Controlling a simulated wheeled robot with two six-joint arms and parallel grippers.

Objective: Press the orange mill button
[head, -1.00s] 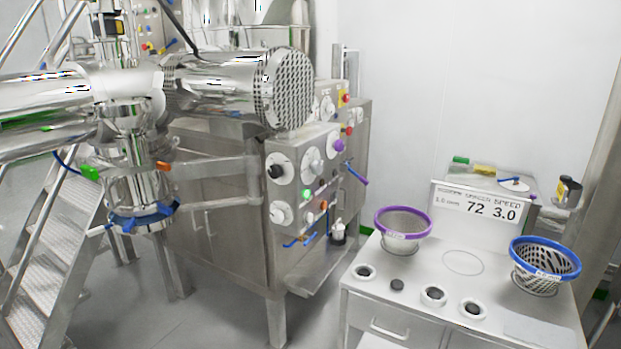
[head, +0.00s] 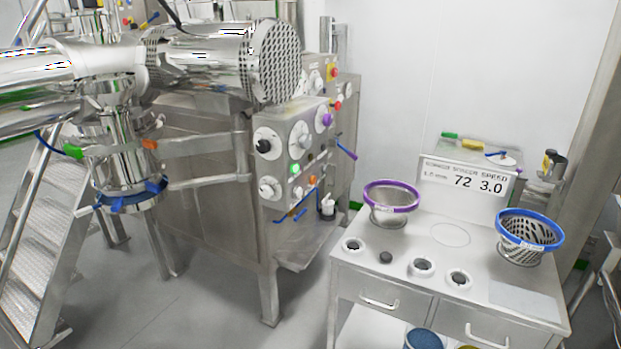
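An orange button-like piece (head: 150,144) sticks out at the right of the steel mill body (head: 127,150), with a green piece (head: 75,152) on the left side. A second small orange button (head: 312,180) sits low on the grey control panel (head: 290,140) of the steel cabinet, below a lit green button (head: 295,168). I cannot tell from the picture which orange one is the mill button. Neither of my grippers is in view.
A steel stair (head: 45,215) stands at the left. Grey floor (head: 205,300) is open in front of the cabinet.

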